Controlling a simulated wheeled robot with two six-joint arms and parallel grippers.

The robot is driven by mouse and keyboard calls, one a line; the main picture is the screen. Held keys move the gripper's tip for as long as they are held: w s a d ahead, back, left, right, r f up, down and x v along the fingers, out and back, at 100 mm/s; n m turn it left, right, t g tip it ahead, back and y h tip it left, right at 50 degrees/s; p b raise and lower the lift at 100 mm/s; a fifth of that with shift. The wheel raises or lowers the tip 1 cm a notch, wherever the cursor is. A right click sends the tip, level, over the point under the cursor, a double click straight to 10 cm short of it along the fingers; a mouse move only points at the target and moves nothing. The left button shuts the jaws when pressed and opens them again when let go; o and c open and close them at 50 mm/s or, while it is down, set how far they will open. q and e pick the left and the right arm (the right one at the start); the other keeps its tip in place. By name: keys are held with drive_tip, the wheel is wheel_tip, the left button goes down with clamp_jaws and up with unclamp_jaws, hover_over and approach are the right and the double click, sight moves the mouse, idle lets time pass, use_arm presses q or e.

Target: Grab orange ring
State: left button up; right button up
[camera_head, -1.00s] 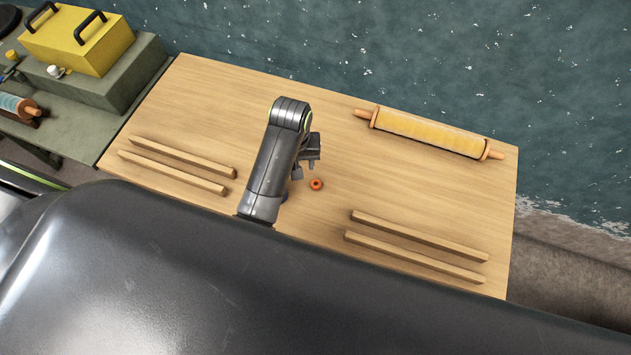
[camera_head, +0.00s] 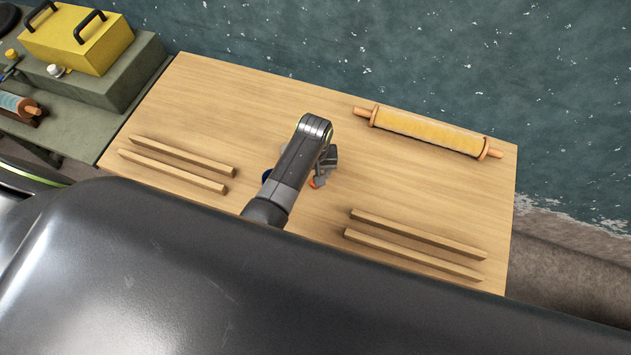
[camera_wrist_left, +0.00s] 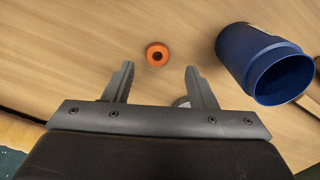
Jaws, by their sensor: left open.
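The small orange ring (camera_wrist_left: 157,54) lies flat on the wooden table, its dark hole facing up. In the left wrist view it sits just beyond and between the fingertips of my left gripper (camera_wrist_left: 159,72), which is open and empty. In the head view my left gripper (camera_head: 324,172) is low over the table at the ring, and only a sliver of the orange ring (camera_head: 312,183) shows beside the fingers. My right gripper is not in view.
A blue cup (camera_wrist_left: 236,52) lies close to the right finger in the wrist view; my arm mostly hides it in the head view. Wooden strips lie left (camera_head: 180,157) and right (camera_head: 418,234). A yellow roll (camera_head: 425,131) lies at the back.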

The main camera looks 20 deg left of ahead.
use_arm(q)
drive_tip(key=shift+w+f, duration=0.1)
drive_tip(key=shift+f, duration=0.65)
wheel_tip(320, 180, down, 4)
drive_tip(key=b, duration=0.4)
drive_tip(key=shift+w+f, duration=0.1)
drive_tip(key=c, duration=1)
drive_tip(key=shift+r, duration=0.25)
